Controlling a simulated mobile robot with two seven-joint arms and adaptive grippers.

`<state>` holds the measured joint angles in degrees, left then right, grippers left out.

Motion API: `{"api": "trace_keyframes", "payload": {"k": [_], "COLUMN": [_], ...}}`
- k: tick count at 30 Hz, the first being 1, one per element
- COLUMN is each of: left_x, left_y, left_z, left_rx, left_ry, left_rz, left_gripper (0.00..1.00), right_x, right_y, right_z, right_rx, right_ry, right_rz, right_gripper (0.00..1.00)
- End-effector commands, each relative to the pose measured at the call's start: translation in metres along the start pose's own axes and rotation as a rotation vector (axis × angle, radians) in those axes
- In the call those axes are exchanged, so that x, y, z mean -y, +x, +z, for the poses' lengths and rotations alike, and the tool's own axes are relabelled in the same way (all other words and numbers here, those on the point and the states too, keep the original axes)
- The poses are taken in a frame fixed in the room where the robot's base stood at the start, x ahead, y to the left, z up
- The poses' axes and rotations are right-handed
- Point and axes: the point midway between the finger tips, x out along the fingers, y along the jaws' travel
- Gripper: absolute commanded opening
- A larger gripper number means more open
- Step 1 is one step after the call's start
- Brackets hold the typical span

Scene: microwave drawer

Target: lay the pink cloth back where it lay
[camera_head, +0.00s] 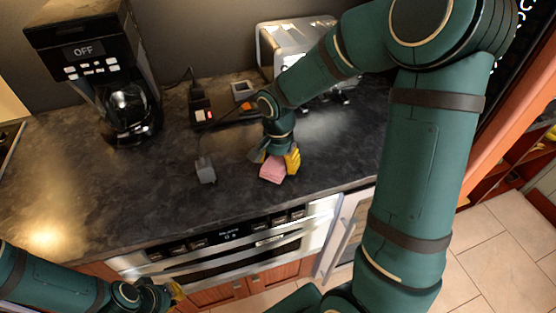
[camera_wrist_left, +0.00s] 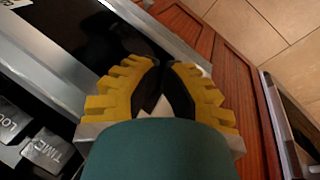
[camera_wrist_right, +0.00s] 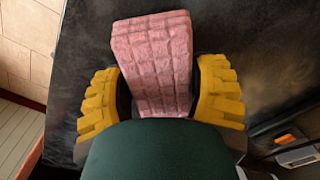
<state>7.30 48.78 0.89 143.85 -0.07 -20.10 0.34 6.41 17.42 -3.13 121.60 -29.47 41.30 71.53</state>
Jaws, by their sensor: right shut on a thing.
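The pink cloth (camera_head: 272,170) is a small folded, quilted-looking block near the front edge of the dark counter. My right gripper (camera_head: 277,155) is shut on it from above, with yellow fingers on both sides. In the right wrist view, the cloth (camera_wrist_right: 153,60) extends out between the two fingers (camera_wrist_right: 158,95). I cannot tell whether it touches the counter. My left gripper (camera_head: 172,292) is low in front of the microwave drawer, far from the cloth. In the left wrist view its fingers (camera_wrist_left: 160,80) lie close together, with no cloth between them.
The microwave drawer (camera_head: 215,257) is built in below the counter (camera_head: 90,190) and looks shut. A coffee maker (camera_head: 105,70) stands at the back left. A grey plug-like item (camera_head: 205,170) lies left of the cloth. A silver toaster (camera_head: 290,40) stands behind my right arm.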

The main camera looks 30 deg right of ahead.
Motion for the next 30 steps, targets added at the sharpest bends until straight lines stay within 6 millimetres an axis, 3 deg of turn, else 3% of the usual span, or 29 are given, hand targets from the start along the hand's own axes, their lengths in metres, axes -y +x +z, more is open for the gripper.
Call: {"api": "trace_keyframes", "payload": {"k": [12,13,15,16,26,30], "left_x": [0.002,0.002,0.002,0.002,0.002,0.002], "left_y": [0.006,0.006,0.006,0.006,0.006,0.006], "left_z": [0.002,0.002,0.002,0.002,0.002,0.002], "left_rx": [0.004,0.004,0.004,0.004,0.004,0.004], "left_ry": [0.002,0.002,0.002,0.002,0.002,0.002], "left_rz": [0.001,0.001,0.001,0.001,0.001,0.001], "left_gripper": [0.00,0.00,0.00,0.00,0.00,0.00], "right_x": [0.000,0.000,0.000,0.000,0.000,0.001], "right_y": [0.007,0.007,0.007,0.007,0.005,-0.008], "right_z": [0.000,0.000,0.000,0.000,0.000,-0.001], "right_rx": [0.000,0.000,0.000,0.000,-0.001,-0.003], "right_ry": [0.000,0.000,0.000,0.000,0.000,0.001], "right_rz": [0.000,0.000,0.000,0.000,-0.001,-0.003], "right_gripper": [0.18,0.71,0.96,0.99,0.99,0.99]}}
